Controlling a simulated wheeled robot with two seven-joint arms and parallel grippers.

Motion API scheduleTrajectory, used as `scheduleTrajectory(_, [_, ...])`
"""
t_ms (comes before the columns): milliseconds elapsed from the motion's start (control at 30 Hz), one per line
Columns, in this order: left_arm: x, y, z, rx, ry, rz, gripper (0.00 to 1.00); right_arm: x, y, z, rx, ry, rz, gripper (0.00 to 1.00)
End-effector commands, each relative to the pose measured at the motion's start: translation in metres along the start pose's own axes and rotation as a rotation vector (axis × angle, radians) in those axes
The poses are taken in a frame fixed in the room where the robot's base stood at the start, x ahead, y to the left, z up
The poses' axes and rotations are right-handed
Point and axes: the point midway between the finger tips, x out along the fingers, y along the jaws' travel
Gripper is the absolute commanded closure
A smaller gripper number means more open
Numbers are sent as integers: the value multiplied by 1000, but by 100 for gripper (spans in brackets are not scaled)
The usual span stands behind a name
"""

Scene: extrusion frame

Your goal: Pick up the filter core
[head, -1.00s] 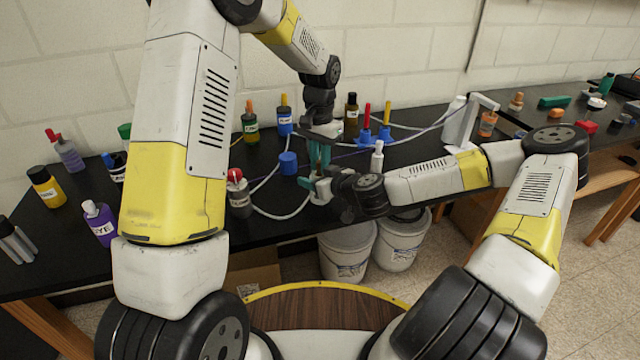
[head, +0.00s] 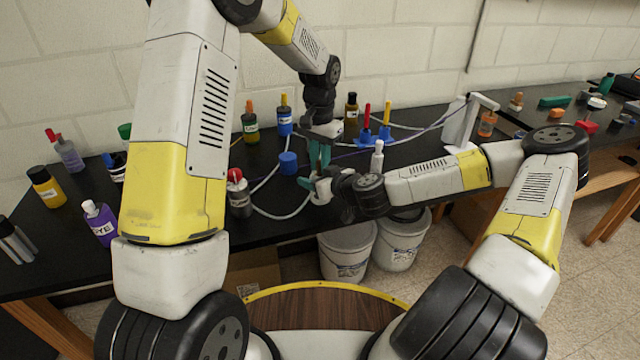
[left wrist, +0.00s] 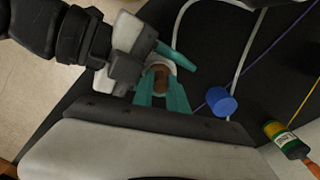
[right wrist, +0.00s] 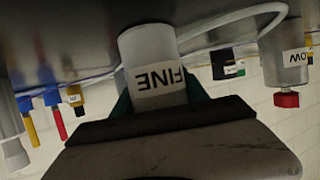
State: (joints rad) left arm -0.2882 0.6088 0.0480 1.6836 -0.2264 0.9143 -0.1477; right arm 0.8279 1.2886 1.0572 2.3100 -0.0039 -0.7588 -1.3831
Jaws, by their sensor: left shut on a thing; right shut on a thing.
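A white cylinder marked FINE (right wrist: 160,85) stands on the black bench, in the right wrist view. My right gripper (right wrist: 160,100) is shut around its side. In the left wrist view the cylinder's round white rim (left wrist: 153,66) surrounds a brown core (left wrist: 161,80), which I take for the filter core. My left gripper (left wrist: 162,92) comes from above and its teal fingers are shut on the brown core. In the head view my left gripper (head: 319,160) is directly over my right gripper (head: 322,186); the core is hidden there. How deep the core sits cannot be told.
A blue cap-like cylinder (head: 288,163) stands just left of the grippers. A red-capped bottle (head: 239,195) and a small white bottle (head: 377,157) stand to either side. Pale tubing (head: 280,216) curves over the bench. Two white buckets (head: 347,250) are below the front edge.

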Motion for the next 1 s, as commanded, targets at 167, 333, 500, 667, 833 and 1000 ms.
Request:
scheduleTrajectory(167, [0,0,0,0,0,0,100,0,0,0,0,0,0,94])
scheduleTrajectory(333, [0,0,0,0,0,0,100,0,0,0,0,0,0,94])
scheduleTrajectory(500, [-3,0,0,0,1,0,100,0,0,0,0,0,0,94])
scheduleTrajectory(667, [-24,0,-1,0,4,-2,100,0,0,0,0,0,0,94])
scheduleTrajectory(833, [-67,0,-1,1,6,-2,100,0,0,0,0,0,0,94])
scheduleTrajectory(1000, [-114,0,-1,-1,6,-1,100,0,0,0,0,0,0,94])
